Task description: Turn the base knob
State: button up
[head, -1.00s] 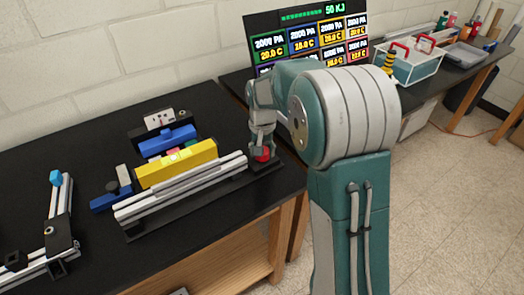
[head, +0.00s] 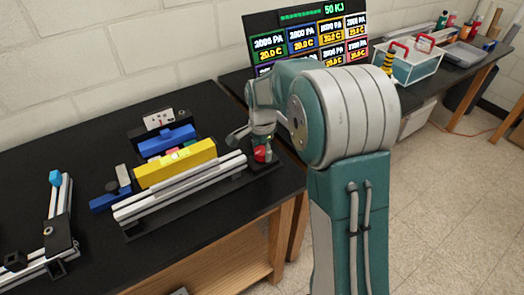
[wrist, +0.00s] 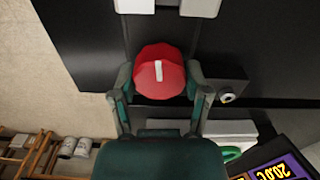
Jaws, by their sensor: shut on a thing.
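The red base knob (wrist: 158,78) shows in the wrist view with a white mark on its top, pointing along the picture's vertical. It sits at the right end of the extrusion frame (head: 182,195) on the black table, and a bit of the red knob (head: 262,155) shows in the head view. My gripper (wrist: 160,80) is shut on the knob, with one finger on each side of it. In the head view my gripper (head: 262,145) comes down on the knob from above and partly hides it.
A yellow block (head: 176,164) and a blue block (head: 168,140) lie by the frame. A second rail piece (head: 62,215) is at the left. A display board (head: 310,45) stands behind my arm. A clear box with red handles (head: 415,65) is on the back bench.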

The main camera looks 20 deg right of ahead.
aim_at(260, 150)
jog(key=shift+a+f+m, duration=0.1)
jog(key=shift+m, duration=0.5)
jog(key=o, duration=1.1)
notch_tip(260, 150, up, 12)
jog(key=shift+w+a, duration=0.1)
